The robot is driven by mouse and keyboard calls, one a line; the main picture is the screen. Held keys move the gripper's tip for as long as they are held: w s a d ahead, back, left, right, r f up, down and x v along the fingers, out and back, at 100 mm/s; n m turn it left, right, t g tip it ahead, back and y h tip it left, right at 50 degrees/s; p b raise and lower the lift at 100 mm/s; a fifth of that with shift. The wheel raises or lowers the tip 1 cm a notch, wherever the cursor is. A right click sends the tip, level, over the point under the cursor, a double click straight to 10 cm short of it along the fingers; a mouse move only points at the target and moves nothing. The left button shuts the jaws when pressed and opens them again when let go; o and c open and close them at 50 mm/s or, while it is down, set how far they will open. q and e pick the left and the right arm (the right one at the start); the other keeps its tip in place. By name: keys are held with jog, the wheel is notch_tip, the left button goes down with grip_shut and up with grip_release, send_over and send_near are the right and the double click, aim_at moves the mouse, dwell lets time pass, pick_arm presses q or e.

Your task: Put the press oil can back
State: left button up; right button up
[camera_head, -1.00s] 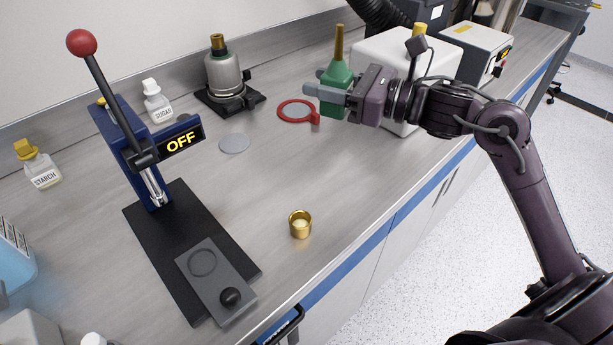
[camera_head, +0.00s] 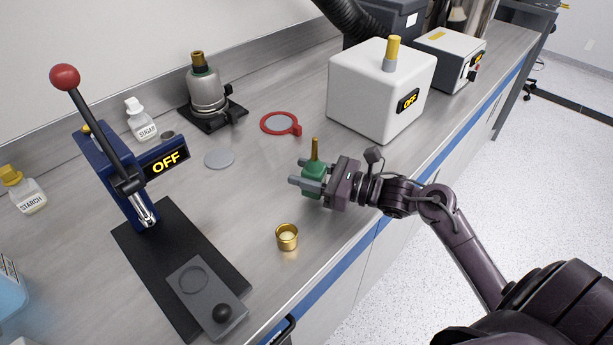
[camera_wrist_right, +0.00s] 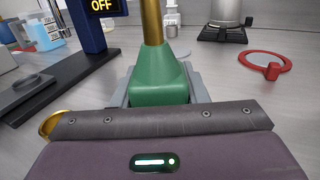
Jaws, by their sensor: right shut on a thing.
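The green oil can (camera_head: 313,174) with its brass spout is upright between the fingers of my right gripper (camera_head: 303,176), which is shut on it. The can stands out over the bench front, right of and behind the small brass cup. Its base is hidden by a finger, so I cannot tell whether it touches the bench. In the right wrist view the can (camera_wrist_right: 160,84) fills the middle, its spout rising out of the frame. The press (camera_head: 112,170) with its red-knobbed lever stands at the left and reads OFF. My left gripper is not in view.
The brass cup (camera_head: 287,238) stands near the front edge. A grey disc (camera_head: 219,159) and a red ring (camera_head: 268,131) lie behind. A burner-like metal device (camera_head: 208,92) stands at the back. A white box (camera_head: 375,95) reading OFF stands at the right. The bench between is clear.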

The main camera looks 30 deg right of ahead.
jog(key=shift+f, duration=0.9)
jog(key=shift+f, duration=0.25)
jog(key=o, duration=1.2)
jog(key=shift+c, duration=0.2)
jog(key=shift+r, duration=0.1)
